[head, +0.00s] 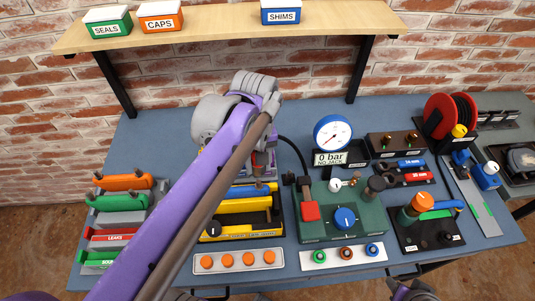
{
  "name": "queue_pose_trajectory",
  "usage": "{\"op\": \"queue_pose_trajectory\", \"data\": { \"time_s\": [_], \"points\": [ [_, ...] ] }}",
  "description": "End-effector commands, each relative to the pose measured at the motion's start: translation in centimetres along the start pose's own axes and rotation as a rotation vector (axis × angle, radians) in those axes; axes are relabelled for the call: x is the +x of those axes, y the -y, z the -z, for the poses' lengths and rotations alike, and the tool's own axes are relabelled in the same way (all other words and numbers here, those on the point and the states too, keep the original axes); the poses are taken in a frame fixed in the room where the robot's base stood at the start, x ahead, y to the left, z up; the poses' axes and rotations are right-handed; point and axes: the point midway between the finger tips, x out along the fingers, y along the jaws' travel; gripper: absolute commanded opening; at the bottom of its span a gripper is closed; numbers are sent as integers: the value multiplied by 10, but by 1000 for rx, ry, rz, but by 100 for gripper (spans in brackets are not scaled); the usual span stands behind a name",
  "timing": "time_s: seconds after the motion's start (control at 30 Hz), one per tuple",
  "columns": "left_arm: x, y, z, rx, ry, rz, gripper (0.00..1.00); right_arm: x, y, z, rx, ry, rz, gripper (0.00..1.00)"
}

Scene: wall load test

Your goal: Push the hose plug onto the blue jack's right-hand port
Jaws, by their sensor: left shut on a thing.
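My left arm reaches in from the lower left, and its wrist hides most of my left gripper (268,148). The gripper is over the middle of the bench, in front of the wall. A black hose (294,150) curves from the green pump unit (340,217) up to the gripper. The gripper is shut, apparently on the hose's end; the plug itself is hidden. A blue part (247,191) shows beside a yellow frame (252,205) below the gripper, partly behind my arm. I cannot tell whether it is the blue jack, and no right-hand port can be made out.
A gauge (333,133) stands above a display reading "0 bar NO JACK" (329,158). A shelf (220,32) with labelled boxes overhangs the bench (165,137). A red hose reel (449,117) is at right. A strip of orange caps (238,261) lies in front.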

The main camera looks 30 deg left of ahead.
Motion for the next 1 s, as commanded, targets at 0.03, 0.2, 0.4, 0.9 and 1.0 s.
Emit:
{"op": "queue_pose_trajectory", "data": {
  "time_s": [0.03, 0.2, 0.4, 0.9, 1.0],
  "points": [
    [18, 2, -2, 0, 4, 4, 0, 12, 0, -11, 0, 9, 0, 50],
    [35, 1, -1, 0, 3, 3, 0, 20, 0, -19, 0, 14, 0, 50],
    [39, 0, -1, 0, 2, 2, 0, 22, 0, -20, 0, 15, 0, 50],
    [39, 0, -1, 0, 2, 2, 0, 22, 0, -20, 0, 15, 0, 50],
    [40, 0, -1, 0, 2, 2, 0, 23, 0, -21, 0, 16, 0, 50]
  ]
}}
